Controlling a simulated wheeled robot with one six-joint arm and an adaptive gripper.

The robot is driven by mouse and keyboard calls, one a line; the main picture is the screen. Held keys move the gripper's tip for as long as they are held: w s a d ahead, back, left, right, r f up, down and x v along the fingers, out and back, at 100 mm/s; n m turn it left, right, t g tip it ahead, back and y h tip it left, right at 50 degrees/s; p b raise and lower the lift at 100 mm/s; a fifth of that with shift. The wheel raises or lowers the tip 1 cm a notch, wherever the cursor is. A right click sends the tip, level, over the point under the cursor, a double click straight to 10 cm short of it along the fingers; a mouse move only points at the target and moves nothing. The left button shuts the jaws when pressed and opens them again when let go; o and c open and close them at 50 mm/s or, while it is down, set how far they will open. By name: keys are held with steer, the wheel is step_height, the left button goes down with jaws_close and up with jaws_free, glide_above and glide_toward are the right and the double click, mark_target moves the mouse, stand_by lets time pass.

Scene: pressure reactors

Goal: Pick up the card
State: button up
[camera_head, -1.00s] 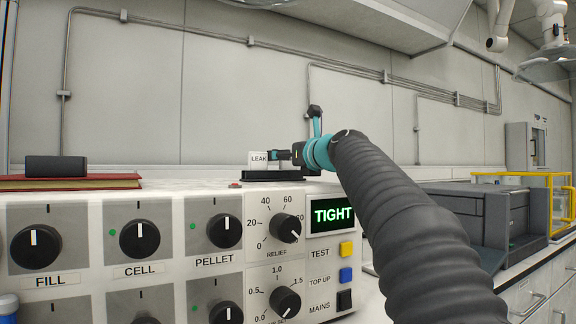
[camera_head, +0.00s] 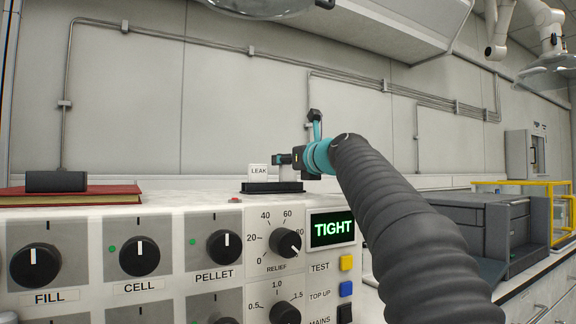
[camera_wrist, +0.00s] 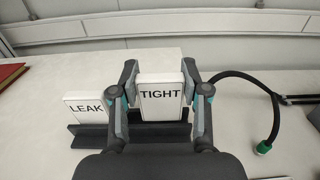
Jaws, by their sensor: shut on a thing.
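My gripper (camera_wrist: 159,70) is shut on a white card marked TIGHT (camera_wrist: 160,108), one finger on each side edge, in the wrist view. The card is upright, with its face to the wrist camera. A second white card marked LEAK (camera_wrist: 86,110) stands to its left in a dark holder (camera_wrist: 88,134). In the head view, the LEAK card (camera_head: 258,172) stands in the holder (camera_head: 272,188), and my gripper (camera_head: 284,159) is just right of it, near its top edge. I cannot make out the held card there.
A control panel with knobs and a green TIGHT display (camera_head: 331,229) fills the front. A red book (camera_head: 100,194) with a black block (camera_head: 56,181) lies left. A black cable with a green end (camera_wrist: 263,148) lies right of the gripper. Grey equipment (camera_head: 470,220) stands right.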

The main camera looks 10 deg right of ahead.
step_height(320, 180, up, 4)
steer(key=shift+r+p, duration=0.1)
steer(key=shift+p, duration=0.95)
steer(key=shift+r, duration=1.95)
